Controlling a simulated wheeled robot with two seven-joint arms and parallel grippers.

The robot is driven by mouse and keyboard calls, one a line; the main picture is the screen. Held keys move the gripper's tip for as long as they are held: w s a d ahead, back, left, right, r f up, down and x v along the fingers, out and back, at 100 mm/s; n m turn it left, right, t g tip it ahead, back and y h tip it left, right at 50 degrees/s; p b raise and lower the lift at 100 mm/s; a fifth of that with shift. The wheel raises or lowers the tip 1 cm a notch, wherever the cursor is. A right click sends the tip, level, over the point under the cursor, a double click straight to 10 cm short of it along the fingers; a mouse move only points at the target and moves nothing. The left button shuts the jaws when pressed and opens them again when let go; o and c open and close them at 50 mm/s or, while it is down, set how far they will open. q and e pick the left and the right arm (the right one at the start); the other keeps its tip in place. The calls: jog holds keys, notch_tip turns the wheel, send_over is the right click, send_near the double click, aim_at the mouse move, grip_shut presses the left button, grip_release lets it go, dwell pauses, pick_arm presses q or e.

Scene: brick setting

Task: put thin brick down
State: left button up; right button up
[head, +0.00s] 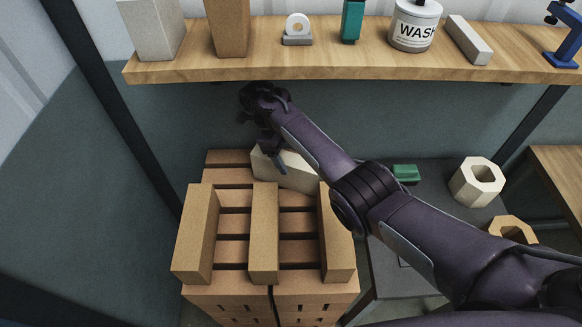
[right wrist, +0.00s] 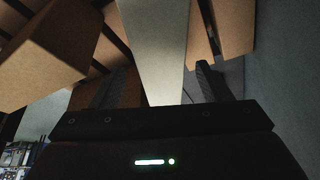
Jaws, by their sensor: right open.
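A pale cream brick (head: 298,172) lies at the back of the brown brick stack, partly hidden by my right arm in the head view. It also shows in the right wrist view (right wrist: 155,45), running between the two fingers. My right gripper (head: 272,153) is at the brick's back left end, with its fingers open on either side of it. I cannot tell whether a finger touches it. Three brown bricks stand out on top of the stack: left (head: 196,232), middle (head: 264,232) and right (head: 337,240). My left gripper is not in view.
The slatted brown stack (head: 232,158) fills the lower middle. A wooden shelf (head: 330,66) with a tub (head: 415,25) and blocks runs above my arm. On the dark table at right are a green piece (head: 406,173) and a cream hexagonal ring (head: 462,188).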

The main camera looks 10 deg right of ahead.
jog(key=shift+x, duration=1.25)
jog(key=shift+d+f, duration=0.1)
jog(key=shift+f, duration=0.15)
jog(key=c, duration=0.9)
grip_shut()
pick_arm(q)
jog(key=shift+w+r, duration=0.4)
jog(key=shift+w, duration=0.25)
pick_arm(e)
jog(key=shift+w+r, duration=0.15)
